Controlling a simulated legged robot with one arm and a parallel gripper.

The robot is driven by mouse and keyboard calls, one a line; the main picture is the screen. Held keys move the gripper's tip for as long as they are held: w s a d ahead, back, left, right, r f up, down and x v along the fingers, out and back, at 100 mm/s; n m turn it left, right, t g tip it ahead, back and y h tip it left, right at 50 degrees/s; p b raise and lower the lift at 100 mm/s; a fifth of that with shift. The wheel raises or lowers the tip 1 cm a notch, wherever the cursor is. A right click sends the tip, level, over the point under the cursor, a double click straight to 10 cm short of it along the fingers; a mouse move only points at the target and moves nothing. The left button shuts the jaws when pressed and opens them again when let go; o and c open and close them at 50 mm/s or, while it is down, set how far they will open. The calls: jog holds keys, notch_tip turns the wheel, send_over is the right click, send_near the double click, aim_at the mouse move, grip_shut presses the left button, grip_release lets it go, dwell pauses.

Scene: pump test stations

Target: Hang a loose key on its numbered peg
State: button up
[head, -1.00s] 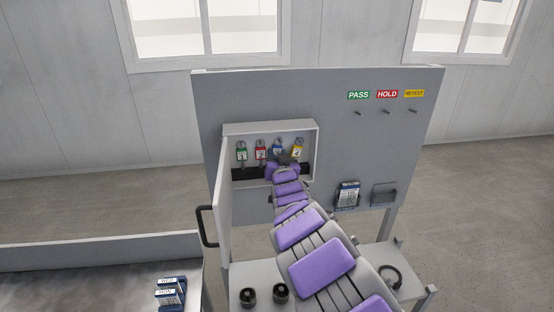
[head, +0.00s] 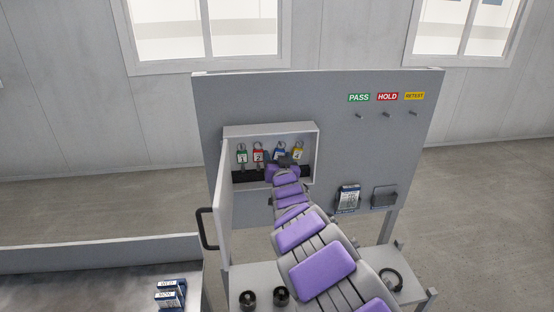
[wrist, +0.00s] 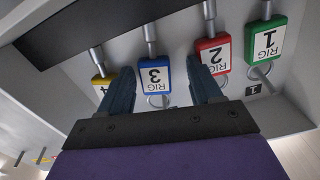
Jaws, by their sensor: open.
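The blue key tag, number 3 (wrist: 155,75), stands between the two fingers of my gripper (wrist: 160,68) in the wrist view, which shows the tags upside down. The fingers are open, with a gap on each side of it. Its ring shows near the palm; I cannot tell whether it sits on a peg. The green tag 1 (wrist: 266,38), red tag 2 (wrist: 212,53) and yellow tag 4 (wrist: 103,82) are beside it, the yellow partly hidden by a finger. In the head view, my gripper (head: 284,160) is inside the open key cabinet (head: 318,150), partly covering the blue tag (head: 280,152).
The cabinet door (head: 224,205) stands open at the left with a black handle (head: 207,228). A black strip (head: 245,176) runs along the cabinet's lower part. Three small pegs (head: 387,112) are under the PASS, HOLD and RETEST labels. A holder with cards (head: 348,196) is to the right.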

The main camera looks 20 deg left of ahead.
jog(key=shift+s+d, duration=0.1)
jog(key=v, duration=1.7)
jog(key=w+d+f+m+g+h+b, duration=0.1)
jog(key=d+f+m+h, duration=0.15)
jog(key=d, duration=0.45)
jog(key=d+f+m+g+h+b, duration=0.1)
jog(key=d+f+h+b, duration=0.15)
jog(key=d, duration=0.45)
jog(key=s+d+f+m+g+h+b, duration=0.1)
jog(key=s+d+f+g+h, duration=0.15)
jog(key=s+d, duration=0.35)
jog(key=s+d+f+m+g+h+b, duration=0.1)
jog(key=s+d+f+g+h, duration=0.15)
jog(key=d, duration=0.55)
jog(key=s+d+f+g+b, duration=0.1)
jog(key=s+d+g, duration=0.1)
jog(key=s, duration=0.8)
jog(key=s+d+f+g+b, duration=0.1)
jog(key=s+d+f+g, duration=0.1)
jog(key=s, duration=0.9)
jog(key=s+d+f+n+g+b, duration=0.1)
jog(key=s+d+g, duration=0.3)
jog(key=s, duration=0.7)
jog(key=shift+s+f+g+y, duration=0.15)
jog(key=shift+f+g+y, duration=0.25)
jog(key=shift+f+g, duration=0.55)
jog(key=shift+d+r, duration=0.1)
jog(key=shift+r, duration=0.05)
